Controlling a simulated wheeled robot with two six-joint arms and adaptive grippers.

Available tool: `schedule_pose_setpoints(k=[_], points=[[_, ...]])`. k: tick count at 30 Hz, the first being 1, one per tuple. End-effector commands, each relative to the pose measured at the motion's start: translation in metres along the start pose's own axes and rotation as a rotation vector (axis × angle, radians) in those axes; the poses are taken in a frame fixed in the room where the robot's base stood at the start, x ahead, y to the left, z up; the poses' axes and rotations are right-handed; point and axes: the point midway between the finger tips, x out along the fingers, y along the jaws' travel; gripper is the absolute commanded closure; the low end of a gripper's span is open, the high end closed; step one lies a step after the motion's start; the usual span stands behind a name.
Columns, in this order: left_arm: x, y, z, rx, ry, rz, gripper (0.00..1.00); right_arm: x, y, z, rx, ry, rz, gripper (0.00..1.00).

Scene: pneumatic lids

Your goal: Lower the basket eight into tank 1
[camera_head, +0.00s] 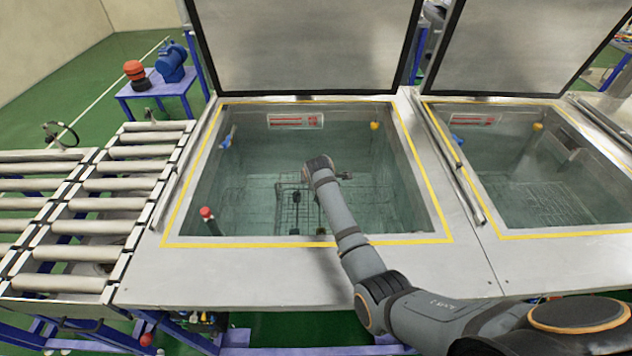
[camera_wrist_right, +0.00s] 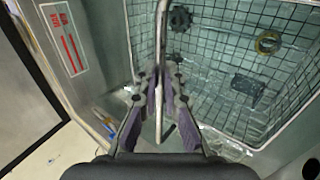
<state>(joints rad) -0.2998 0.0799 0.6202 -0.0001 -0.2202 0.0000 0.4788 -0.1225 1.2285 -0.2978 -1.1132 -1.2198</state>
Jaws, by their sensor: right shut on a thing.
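The wire basket (camera_head: 297,205) hangs inside the left open tank (camera_head: 183,240), seen partly behind my right arm in the head view. In the right wrist view, the basket's grid (camera_wrist_right: 222,32) lies beside and below my right gripper (camera_wrist_right: 160,82). The gripper is shut on the basket's thin metal handle (camera_wrist_right: 162,28). A dark gear (camera_wrist_right: 181,18), a yellow ring (camera_wrist_right: 268,42) and a dark block (camera_wrist_right: 247,88) lie in the basket. In the head view my right arm hides the fingertips. How deep the basket sits in the water is hard to tell. My left gripper is not in view.
The left tank's lid (camera_head: 300,45) stands open behind it. A second open tank (camera_head: 540,185) is to the right, across a metal strip. A roller conveyor (camera_head: 105,210) adjoins the left side. A red-tipped post (camera_head: 207,218) stands at the tank's front left corner.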

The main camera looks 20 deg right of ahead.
Motion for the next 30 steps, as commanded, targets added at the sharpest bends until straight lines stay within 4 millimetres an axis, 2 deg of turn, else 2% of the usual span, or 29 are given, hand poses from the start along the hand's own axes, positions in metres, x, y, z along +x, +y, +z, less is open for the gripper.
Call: schedule_pose_setpoints(k=[1, 26, 27, 30], points=[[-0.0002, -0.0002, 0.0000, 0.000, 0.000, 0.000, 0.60, -0.0020, 0.0042, -0.0007, 0.002, 0.002, 0.009, 1.00], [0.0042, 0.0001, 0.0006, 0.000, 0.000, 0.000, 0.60, 0.0057, -0.0011, -0.0005, 0.002, 0.002, 0.009, 1.00], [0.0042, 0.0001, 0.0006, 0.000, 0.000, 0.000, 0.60, 0.0056, -0.0011, -0.0005, 0.002, 0.002, 0.009, 0.91], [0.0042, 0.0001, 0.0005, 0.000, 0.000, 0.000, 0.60, 0.0058, -0.0014, -0.0005, 0.001, 0.002, 0.009, 0.77]])
